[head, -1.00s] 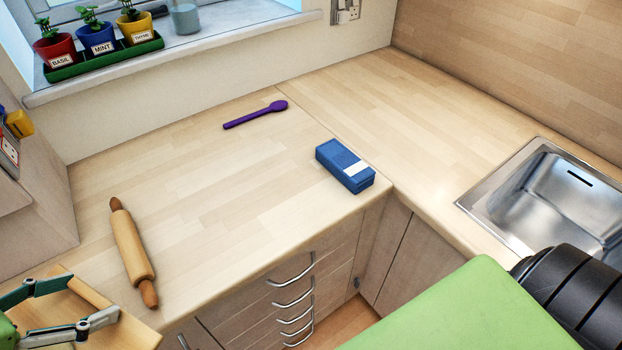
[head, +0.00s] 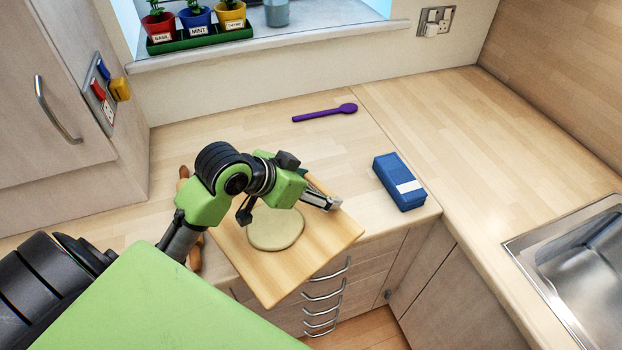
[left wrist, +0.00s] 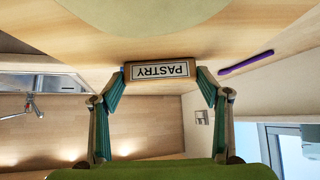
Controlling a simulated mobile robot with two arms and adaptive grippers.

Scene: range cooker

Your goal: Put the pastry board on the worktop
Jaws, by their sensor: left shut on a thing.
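The pastry board (head: 325,240) is a square wooden board with a round, flat piece of dough (head: 275,229) on it. My left gripper (head: 288,206) is shut on the board. In the left wrist view its fingers (left wrist: 162,88) are on both sides of a wooden block labelled PASTRY (left wrist: 160,71). The board is over the front part of the worktop (head: 255,135), and its near corner sticks out past the front edge above the drawers. I cannot tell whether it touches the worktop. My right gripper is not in view.
A rolling pin (head: 195,262) lies left of the board, partly hidden by my arm. A purple spoon (head: 325,113) lies behind, and a blue box (head: 399,182) stands to the right. The sink (head: 575,260) is at far right. Bare worktop shows behind the board.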

